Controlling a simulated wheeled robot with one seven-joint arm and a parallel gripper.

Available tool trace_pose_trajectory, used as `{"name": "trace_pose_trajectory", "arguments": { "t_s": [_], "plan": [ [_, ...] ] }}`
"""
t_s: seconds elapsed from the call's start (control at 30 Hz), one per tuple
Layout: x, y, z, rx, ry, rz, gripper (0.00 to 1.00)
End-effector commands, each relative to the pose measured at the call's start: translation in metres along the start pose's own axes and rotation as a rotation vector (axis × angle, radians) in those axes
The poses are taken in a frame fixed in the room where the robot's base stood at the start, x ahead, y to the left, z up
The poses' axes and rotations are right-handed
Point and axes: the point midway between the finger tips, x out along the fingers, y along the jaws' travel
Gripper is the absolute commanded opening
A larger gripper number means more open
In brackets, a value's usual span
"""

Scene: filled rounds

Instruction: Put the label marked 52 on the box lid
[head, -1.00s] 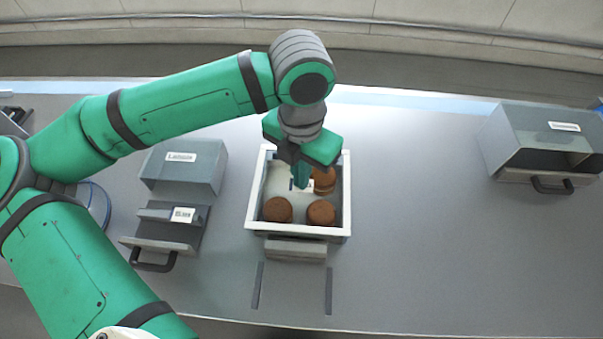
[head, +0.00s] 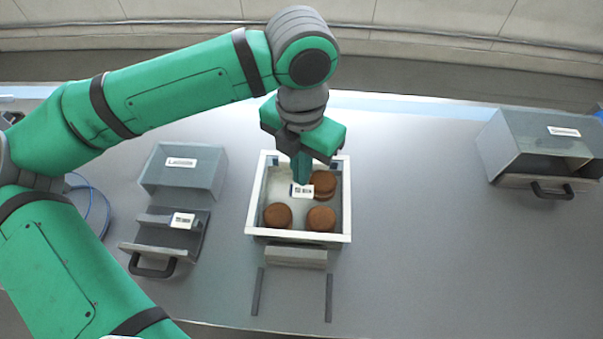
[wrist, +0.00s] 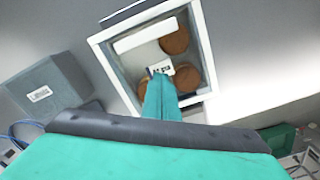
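My gripper (head: 301,182) is over the open white-rimmed box (head: 346,205). Its fingers are together, and a small white label (head: 303,192) with dark print is at their tips. The label also shows at the fingertips in the wrist view (wrist: 161,68); its number is too small to read surely. Brown rounds (head: 278,215) lie in the box at the near left, near right and right, beside a pale area at the left. I cannot make out a separate lid on the box.
A grey labelled housing (head: 183,168) stands at left, with a handled tray (head: 165,240) before it carrying another printed label (head: 183,220). Another grey housing (head: 540,140) with a handle is at far right. The counter between box and right housing is clear.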

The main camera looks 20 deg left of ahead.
Motion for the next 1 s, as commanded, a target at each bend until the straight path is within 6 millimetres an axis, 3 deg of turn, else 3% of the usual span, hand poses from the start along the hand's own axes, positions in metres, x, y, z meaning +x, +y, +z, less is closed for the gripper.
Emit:
{"name": "trace_pose_trajectory", "arguments": {
  "t_s": [0.6,1.0],
  "plan": [
    [-0.037,0.0,0.0,0.0,-0.001,0.001,0.0],
    [-0.042,0.0,0.0,0.0,0.0,0.0,0.0]
  ]
}}
